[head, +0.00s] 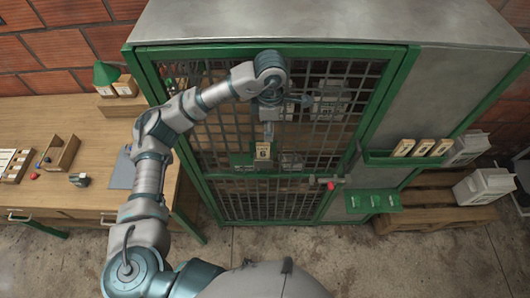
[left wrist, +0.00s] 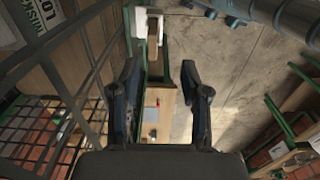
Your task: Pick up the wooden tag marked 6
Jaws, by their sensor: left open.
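A small pale wooden tag (head: 263,151) with a dark mark shows in front of the green-framed mesh cage in the head view. The mark is too small to read. My left gripper (head: 267,130) is just above it in the picture, close to the mesh; their gap in depth cannot be told. In the left wrist view the two dark fingers of my left gripper (left wrist: 164,85) are spread wide with nothing held between them. Several similar pale pieces (head: 423,147) stand in a green tray on the right; their marks are unreadable. My right gripper is not in view.
The mesh cage door (head: 225,130) lies right behind the gripper, with a red latch handle (head: 332,184) low down. A wooden workbench (head: 95,150) is at the left. The floor in front is clear.

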